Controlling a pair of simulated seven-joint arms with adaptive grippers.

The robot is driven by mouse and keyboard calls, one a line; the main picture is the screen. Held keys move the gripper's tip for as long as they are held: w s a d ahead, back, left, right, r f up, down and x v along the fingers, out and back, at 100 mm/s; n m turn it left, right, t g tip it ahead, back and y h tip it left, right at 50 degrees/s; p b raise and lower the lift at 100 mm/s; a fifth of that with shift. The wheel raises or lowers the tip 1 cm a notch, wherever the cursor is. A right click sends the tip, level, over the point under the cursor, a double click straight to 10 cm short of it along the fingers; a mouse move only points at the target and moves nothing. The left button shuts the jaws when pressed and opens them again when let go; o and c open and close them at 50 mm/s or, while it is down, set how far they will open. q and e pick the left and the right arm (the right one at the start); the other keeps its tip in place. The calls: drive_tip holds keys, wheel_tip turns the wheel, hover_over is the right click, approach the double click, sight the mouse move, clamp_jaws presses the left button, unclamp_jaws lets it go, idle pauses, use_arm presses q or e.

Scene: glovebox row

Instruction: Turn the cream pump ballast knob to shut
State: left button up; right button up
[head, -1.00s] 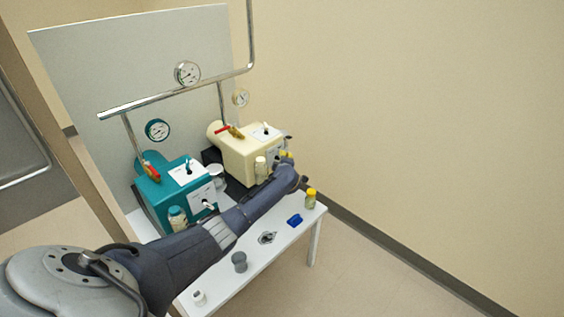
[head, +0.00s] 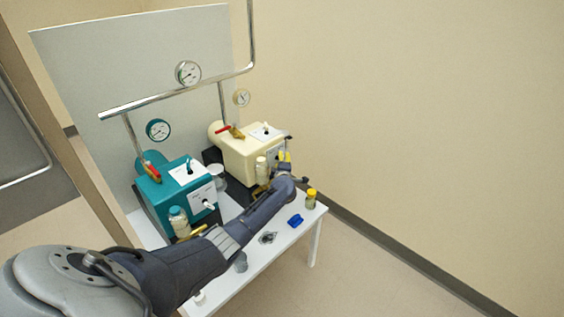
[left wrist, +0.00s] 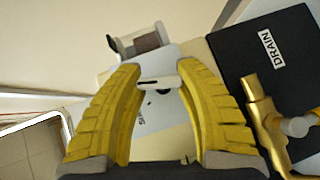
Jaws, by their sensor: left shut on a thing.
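The cream pump (head: 243,152) stands at the back right of the table, with its front turned to the right. My left gripper (head: 285,160) is at that front face. In the left wrist view its two ribbed yellow fingers (left wrist: 158,82) are closed on the ballast knob (left wrist: 157,86), a small knob with a pale bar handle. The bar lies roughly across the picture, from finger to finger. A white label plate (left wrist: 153,118) shows behind the knob, its lettering mostly hidden. In the head view my gripper covers the knob. My right gripper is not in view.
A brass drain valve (left wrist: 262,112) stands close beside the fingers, by a black base marked DRAIN (left wrist: 275,60). The teal pump (head: 178,190) is to the left.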

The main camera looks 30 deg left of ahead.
use_arm(q)
drive_tip(key=shift+d+f+n+t, duration=0.15)
drive_tip(key=shift+d+n+t, duration=0.15)
drive_tip(key=shift+n+t, duration=0.4)
drive_tip(key=shift+t+y, duration=0.4)
drive_tip(key=o, duration=0.9)
drive_tip(key=shift+d, duration=0.15)
drive_tip(key=shift+o, duration=1.3)
drive_tip(key=shift+w, duration=0.1)
drive_tip(key=shift+o, duration=0.6)
drive_tip(key=shift+a, duration=0.25)
drive_tip(key=shift+s+n, duration=0.2)
drive_tip(key=shift+n, duration=0.1)
drive_tip(key=v, duration=1.1)
drive_tip(key=shift+s+d, duration=0.3)
